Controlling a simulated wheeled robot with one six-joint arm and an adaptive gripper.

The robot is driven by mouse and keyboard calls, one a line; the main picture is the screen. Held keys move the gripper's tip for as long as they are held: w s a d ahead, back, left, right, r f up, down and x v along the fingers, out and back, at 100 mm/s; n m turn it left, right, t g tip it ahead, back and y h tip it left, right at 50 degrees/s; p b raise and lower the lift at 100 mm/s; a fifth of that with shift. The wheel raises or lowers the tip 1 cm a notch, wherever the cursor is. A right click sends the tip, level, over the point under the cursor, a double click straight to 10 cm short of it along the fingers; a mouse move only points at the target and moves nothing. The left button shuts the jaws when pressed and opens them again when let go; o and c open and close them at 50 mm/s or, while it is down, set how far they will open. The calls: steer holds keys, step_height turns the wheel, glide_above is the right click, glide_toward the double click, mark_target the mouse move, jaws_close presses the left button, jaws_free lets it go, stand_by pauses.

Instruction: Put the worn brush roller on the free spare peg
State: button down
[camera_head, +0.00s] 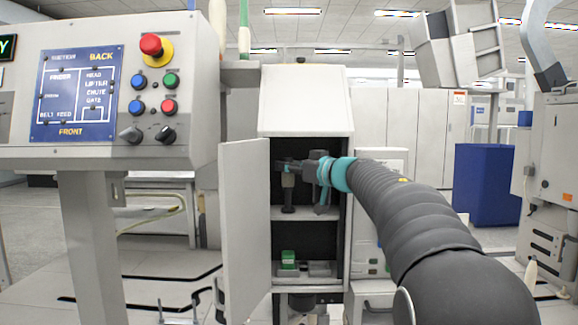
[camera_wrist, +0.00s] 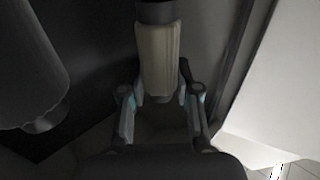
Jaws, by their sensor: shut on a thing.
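My gripper (camera_head: 290,166) reaches into the upper bay of the open cabinet from the right. In the wrist view, its two fingers (camera_wrist: 158,102) are shut on a pale cream roller (camera_wrist: 158,55) with a dark end, which I take as the worn brush roller. A larger grey cylinder (camera_wrist: 32,75) with a narrower end stands at the left of the wrist view, apart from the fingers. I cannot make out the free spare peg in either view.
The cabinet door (camera_head: 244,230) stands open on the left, close to the bay. The middle shelf (camera_head: 305,214) lies below my gripper. A green item (camera_head: 288,259) sits in the lower bay. A control panel (camera_head: 110,90) stands at the left.

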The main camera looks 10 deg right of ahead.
mark_target(292, 184)
steer(key=shift+f+b, duration=0.9)
steer(key=shift+f, duration=1.35)
steer(key=c, duration=0.7)
jaws_free()
steer(key=shift+c, duration=0.2)
